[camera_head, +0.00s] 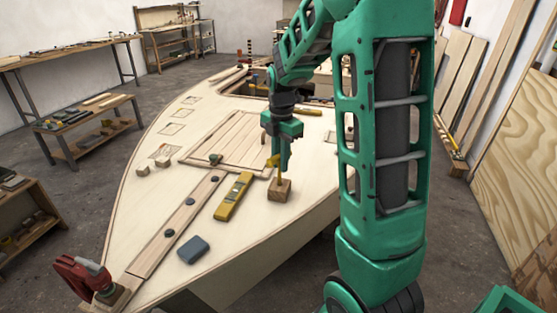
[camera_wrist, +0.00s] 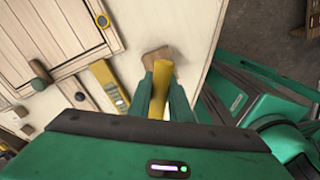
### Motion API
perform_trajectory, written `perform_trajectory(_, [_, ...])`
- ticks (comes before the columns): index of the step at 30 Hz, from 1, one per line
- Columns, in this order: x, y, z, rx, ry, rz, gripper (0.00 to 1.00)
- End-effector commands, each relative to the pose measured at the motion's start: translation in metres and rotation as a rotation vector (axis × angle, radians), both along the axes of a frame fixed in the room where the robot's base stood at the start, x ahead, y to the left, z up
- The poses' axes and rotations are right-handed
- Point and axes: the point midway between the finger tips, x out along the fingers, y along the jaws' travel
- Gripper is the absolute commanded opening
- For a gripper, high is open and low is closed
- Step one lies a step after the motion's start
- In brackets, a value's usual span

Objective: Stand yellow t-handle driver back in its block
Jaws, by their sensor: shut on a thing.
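The yellow t-handle driver (camera_wrist: 163,76) is between the two fingers of my gripper (camera_wrist: 161,88) in the wrist view. In the head view, my gripper (camera_head: 281,165) points down over the deck, with the yellow driver (camera_head: 272,161) at its fingers. The small brown wooden block (camera_head: 280,193) stands on the pale deck directly below. It also shows in the wrist view (camera_wrist: 154,56), partly hidden behind the driver. Yellow shows down to the block's top, but I cannot tell whether the driver's tip is in a hole or just above it.
A yellow level (camera_head: 233,196) lies left of the block on the plywood deck (camera_head: 215,240). A blue-grey pad (camera_head: 194,249), small wooden blocks (camera_head: 162,161) and a red clamp (camera_head: 84,275) are farther left. The deck's edge is close to the block's right.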

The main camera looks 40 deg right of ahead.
Motion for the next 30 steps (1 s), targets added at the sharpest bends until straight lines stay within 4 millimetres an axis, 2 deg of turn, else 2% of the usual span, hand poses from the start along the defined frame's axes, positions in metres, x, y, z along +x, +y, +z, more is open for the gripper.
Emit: perform_trajectory(30, [0.000, 0.000, -0.017, 0.000, -0.001, 0.000, 0.00])
